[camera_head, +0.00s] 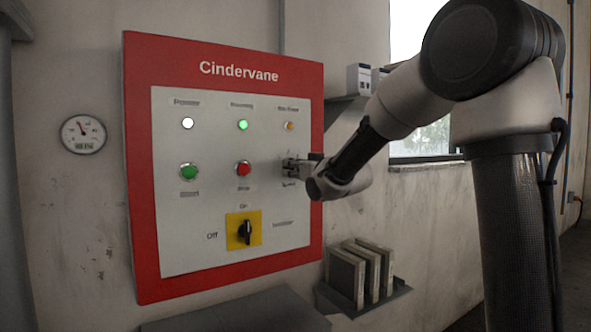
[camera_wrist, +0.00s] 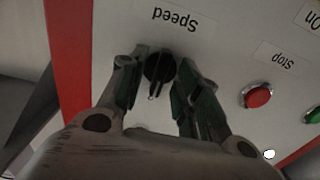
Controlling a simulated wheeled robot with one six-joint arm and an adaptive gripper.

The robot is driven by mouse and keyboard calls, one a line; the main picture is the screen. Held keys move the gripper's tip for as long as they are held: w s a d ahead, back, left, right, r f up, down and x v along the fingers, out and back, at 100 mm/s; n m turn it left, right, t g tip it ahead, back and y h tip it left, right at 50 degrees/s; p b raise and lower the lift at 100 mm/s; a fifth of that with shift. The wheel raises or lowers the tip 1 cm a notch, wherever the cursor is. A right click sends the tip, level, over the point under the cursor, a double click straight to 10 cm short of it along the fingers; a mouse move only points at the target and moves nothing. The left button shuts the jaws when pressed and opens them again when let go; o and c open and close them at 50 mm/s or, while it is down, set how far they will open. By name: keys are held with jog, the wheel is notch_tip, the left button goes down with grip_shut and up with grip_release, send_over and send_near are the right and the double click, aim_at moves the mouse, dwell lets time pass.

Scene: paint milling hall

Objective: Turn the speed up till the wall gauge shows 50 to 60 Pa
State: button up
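The black speed knob (camera_wrist: 159,68) sits on the panel beside its "Speed" label, which appears upside down in the wrist view. My gripper (camera_wrist: 156,82) is at the knob with one finger on each side. Gaps seem to show between the fingers and the knob, so it looks open around it. The round wall gauge (camera_head: 83,134) hangs left of the panel. Its needle points up and slightly left; its scale is too small to read.
The red-framed Cindervane panel (camera_head: 138,180) carries a lit green lamp (camera_head: 243,125), a green button (camera_head: 188,171), a red stop button (camera_head: 243,168) and a black rotary switch (camera_head: 244,231) on a yellow plate. A shelf with binders (camera_head: 360,272) stands below right.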

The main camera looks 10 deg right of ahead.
jog(key=shift+c, duration=0.5)
grip_shut()
jog(key=shift+m, duration=4.5)
jog(key=shift+o, duration=0.5)
grip_release()
